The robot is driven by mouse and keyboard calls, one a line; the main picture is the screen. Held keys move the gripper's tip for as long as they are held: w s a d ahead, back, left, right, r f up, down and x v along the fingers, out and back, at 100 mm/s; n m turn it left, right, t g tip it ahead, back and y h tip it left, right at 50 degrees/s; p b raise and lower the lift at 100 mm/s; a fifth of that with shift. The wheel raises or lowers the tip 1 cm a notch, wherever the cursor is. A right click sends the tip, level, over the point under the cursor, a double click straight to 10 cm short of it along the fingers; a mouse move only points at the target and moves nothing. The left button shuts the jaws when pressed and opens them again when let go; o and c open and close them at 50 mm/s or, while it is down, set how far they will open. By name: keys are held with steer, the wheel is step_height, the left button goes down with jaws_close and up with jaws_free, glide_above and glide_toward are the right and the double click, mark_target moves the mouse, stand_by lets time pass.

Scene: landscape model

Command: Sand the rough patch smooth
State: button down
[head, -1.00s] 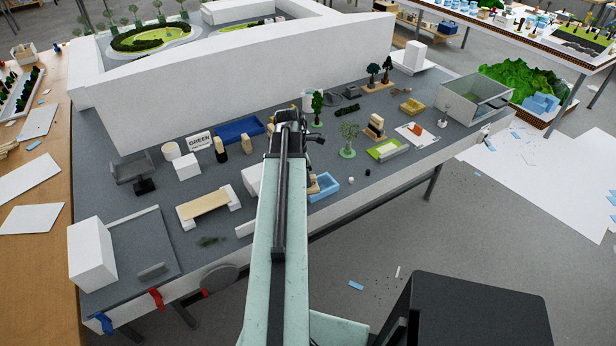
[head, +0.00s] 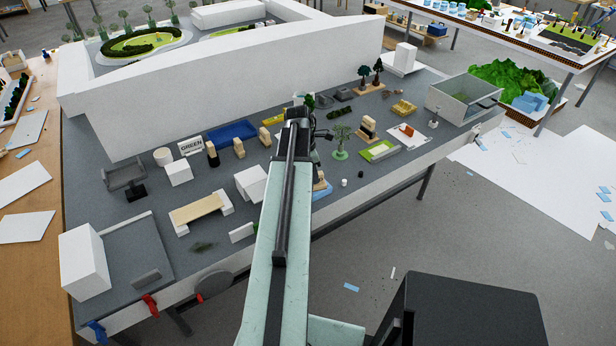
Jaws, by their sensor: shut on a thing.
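My gripper (head: 301,124) is at the far end of my arm, over the middle of the grey table. I see it from behind, and the arm hides its fingertips and what is between them. A beige plank (head: 197,208) lies across two white blocks at the left of the table, well to the left of my gripper. A dark greenish smudge (head: 203,247) is on the table in front of it. I cannot tell which surface is the rough patch. Small beige-and-black blocks (head: 238,147) stand left of my gripper.
A tall white wall (head: 230,85) runs behind the worktop. A white box (head: 252,183) stands just left of my arm.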

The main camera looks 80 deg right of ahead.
steer(key=shift+s+d, duration=1.7)
steer(key=shift+d, duration=0.2)
step_height(320, 180, up, 6)
steer(key=p, duration=0.6)
step_height(320, 180, up, 3)
steer(key=p, duration=0.3)
steer(key=shift+s, duration=0.1)
